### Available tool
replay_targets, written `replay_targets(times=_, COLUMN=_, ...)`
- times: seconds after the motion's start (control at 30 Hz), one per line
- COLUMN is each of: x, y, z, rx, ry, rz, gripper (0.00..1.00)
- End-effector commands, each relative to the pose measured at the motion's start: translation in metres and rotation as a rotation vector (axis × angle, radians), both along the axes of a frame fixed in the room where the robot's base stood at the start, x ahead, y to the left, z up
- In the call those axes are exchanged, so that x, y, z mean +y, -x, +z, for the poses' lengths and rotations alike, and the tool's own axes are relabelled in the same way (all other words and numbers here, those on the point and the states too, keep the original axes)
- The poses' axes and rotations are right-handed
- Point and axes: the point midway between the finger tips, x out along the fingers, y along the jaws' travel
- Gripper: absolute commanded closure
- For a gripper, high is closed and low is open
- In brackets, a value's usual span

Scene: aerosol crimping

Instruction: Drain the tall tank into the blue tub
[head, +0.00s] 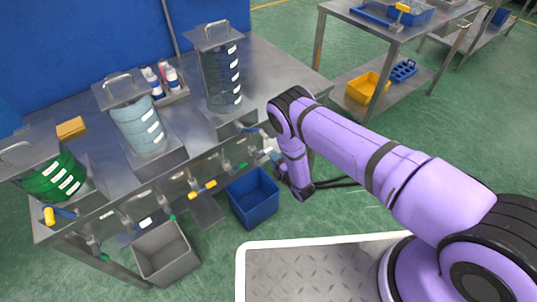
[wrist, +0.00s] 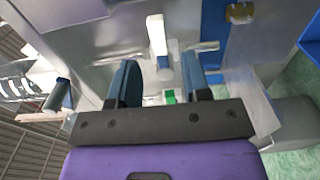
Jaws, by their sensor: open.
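The tall tank (head: 221,76) is a dark, slim cylinder with white marks and a flat metal lid with a handle. It stands upright at the right end of the bench. The blue tub (head: 253,199) sits on the floor below the bench front, and its inside looks empty. My gripper (wrist: 160,78) is open, its two dark blue fingers apart. A white lever-like piece (wrist: 157,35) shows between and beyond the fingers, with a small green part (wrist: 169,97) nearer. I cannot tell whether the fingers touch it. In the head view my arm largely hides the gripper.
A light blue tank (head: 138,126) and a green tank (head: 54,176) share the metal bench (head: 185,128). A grey bin (head: 165,252) stands left of the tub. Another table (head: 397,33) stands behind right.

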Motion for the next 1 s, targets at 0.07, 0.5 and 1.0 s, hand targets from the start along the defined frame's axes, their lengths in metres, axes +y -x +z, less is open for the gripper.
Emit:
replay_targets(times=0.07, x=-0.009, y=0.013, z=-0.001, rx=0.002, ry=0.002, rz=0.000, gripper=0.56)
replay_targets(times=0.5, x=-0.030, y=0.045, z=0.000, rx=0.001, ry=-0.001, rz=0.000, gripper=0.56)
replay_targets(times=1.0, x=-0.030, y=0.045, z=0.000, rx=0.000, ry=0.000, rz=0.000, gripper=0.56)
